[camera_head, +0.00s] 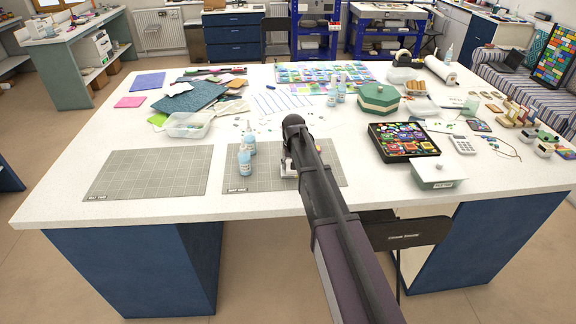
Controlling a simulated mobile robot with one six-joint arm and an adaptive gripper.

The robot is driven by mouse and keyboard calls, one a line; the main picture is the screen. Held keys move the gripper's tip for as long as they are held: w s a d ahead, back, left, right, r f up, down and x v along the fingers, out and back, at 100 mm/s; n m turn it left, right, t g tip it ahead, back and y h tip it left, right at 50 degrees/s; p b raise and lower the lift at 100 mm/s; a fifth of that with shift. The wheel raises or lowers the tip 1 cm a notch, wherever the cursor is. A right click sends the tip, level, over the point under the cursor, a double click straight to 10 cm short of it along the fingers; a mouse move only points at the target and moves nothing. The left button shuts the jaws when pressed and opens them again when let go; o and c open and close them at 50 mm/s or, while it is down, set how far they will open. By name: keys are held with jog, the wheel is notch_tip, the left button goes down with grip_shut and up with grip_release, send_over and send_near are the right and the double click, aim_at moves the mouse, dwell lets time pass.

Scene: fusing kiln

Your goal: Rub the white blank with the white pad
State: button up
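My arm reaches over the white worktable (60,195), and its end is above the right-hand grey gridded mat (266,178). My gripper (288,168) is mostly hidden behind my own arm, and only a small pale, metallic part shows low over the mat. I cannot tell whether it is open or shut, or whether it holds the white pad. I cannot make out the white blank; it may be behind my arm or too small to tell.
Two small bottles (245,162) stand on the mat left of my gripper. A second grey mat (150,174) lies bare further left. A black tray of coloured pieces (408,155), a lidded white box (438,181) and a green-lidded container (379,99) stand to the right.

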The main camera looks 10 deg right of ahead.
jog(key=shift+d, duration=0.35)
jog(key=shift+s+d+f, duration=0.1)
jog(key=shift+s+d, duration=0.05)
jog(key=shift+d, duration=0.65)
jog(key=shift+s+d+f, duration=0.1)
jog(key=shift+d, duration=0.65)
jog(key=shift+d+r, duration=0.1)
jog(key=shift+d, duration=0.1)
jog(key=shift+s+d, duration=0.1)
jog(key=shift+d, duration=1.45)
jog(key=shift+a, duration=0.1)
jog(key=shift+a, duration=1.7)
